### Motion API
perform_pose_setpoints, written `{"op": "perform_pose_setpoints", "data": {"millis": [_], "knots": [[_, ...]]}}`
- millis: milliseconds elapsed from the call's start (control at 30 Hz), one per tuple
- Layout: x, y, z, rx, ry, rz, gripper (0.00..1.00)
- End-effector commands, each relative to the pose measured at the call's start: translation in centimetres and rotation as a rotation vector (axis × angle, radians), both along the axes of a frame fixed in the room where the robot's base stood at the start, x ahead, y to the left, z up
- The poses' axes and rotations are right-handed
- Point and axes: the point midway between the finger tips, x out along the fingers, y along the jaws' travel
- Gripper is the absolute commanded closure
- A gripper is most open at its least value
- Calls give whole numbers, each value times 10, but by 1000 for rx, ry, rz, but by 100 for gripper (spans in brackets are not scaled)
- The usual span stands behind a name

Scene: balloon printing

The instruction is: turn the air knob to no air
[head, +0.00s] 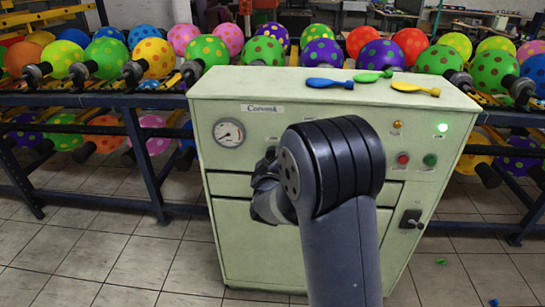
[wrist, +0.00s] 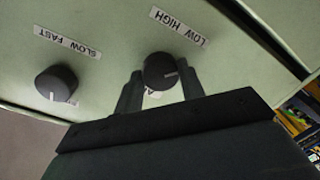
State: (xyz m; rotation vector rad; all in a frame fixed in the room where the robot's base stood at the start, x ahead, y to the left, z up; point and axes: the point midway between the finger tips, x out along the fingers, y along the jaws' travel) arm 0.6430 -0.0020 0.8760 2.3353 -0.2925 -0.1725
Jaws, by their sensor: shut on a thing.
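A round black knob (wrist: 157,66) under an upside-down LOW HIGH label (wrist: 180,27) sits on the pale green panel in the wrist view. It has a pale pointer mark on its lower right side. My gripper (wrist: 161,84) has one finger on each side of this knob and is shut on it. Part of the knob's face is hidden by the fingers. A second black knob (wrist: 57,82) with a SLOW FAST label is to the left, apart from the fingers. In the head view my arm hides the fingers and most of the panel's middle.
The pale green machine (head: 235,255) carries a pressure gauge (head: 229,133), a red button (head: 403,159), a green button (head: 430,160), a lit green lamp (head: 442,127) and a black switch (head: 411,218). Flat balloons (head: 330,83) lie on top. Racks of inflated balloons (head: 155,57) stand behind.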

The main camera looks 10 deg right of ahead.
Motion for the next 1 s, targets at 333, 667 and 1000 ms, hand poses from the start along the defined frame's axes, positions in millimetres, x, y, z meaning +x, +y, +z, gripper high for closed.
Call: {"op": "perform_pose_setpoints", "data": {"millis": [333,667,1000], "knots": [[0,0,-2,-7,6,1,85],[0,0,-1,-5,3,0,41],[-6,2,0,-4,3,1,41]]}}
